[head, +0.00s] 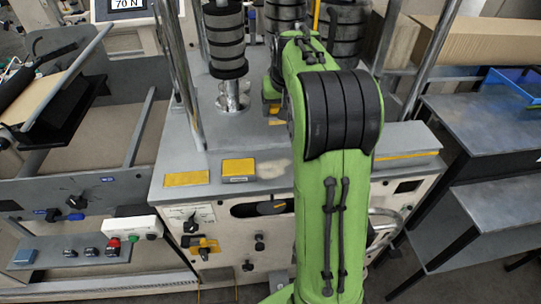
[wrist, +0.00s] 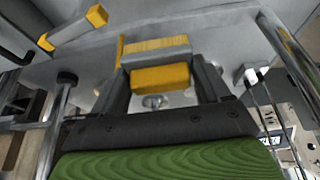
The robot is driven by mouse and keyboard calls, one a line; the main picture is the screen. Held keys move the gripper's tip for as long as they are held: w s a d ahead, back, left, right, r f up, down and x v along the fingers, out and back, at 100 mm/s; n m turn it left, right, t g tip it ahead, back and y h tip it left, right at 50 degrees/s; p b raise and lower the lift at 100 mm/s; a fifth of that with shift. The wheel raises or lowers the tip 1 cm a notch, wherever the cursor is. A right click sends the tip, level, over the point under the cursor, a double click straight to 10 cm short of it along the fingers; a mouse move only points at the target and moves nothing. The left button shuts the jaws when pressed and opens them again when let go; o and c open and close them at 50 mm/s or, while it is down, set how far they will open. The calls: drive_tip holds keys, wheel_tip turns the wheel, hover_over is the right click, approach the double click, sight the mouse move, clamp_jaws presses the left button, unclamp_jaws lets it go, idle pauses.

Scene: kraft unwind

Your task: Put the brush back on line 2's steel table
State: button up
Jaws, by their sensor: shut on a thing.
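My gripper (wrist: 162,72) is shut on the brush (wrist: 160,77), which has a yellow block, a grey band and pale yellow bristles. The brush sits between the two dark fingers in the wrist view, above a grey surface. In the head view my green arm reaches over the grey machine top and hides the gripper; I cannot make out the brush there. A grey steel table (head: 480,133) stands at the right. No line number is readable, so I cannot tell whether it is line 2's.
Black rollers (head: 224,42) stand on the machine (head: 262,148) left of my arm. Yellow pieces (head: 238,168) lie on its front edge. A blue tray (head: 518,82) and a long cardboard box (head: 480,44) are at the right. Upright metal posts (head: 190,75) flank the machine.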

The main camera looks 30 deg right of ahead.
drive_tip(key=f, duration=0.2)
drive_tip(key=s+f+b, duration=0.1)
drive_tip(key=f, duration=0.1)
drive_tip(key=shift+s, duration=0.15)
drive_tip(key=f+b, duration=0.2)
drive_tip(key=f, duration=1.1)
drive_tip(key=shift+w, duration=0.2)
drive_tip(key=shift+w+f, duration=0.1)
drive_tip(key=shift+f, duration=0.25)
drive_tip(key=o, duration=0.6)
drive_tip(key=shift+f, duration=0.15)
drive_tip(key=shift+c, duration=0.2)
drive_tip(key=shift+o, duration=0.9)
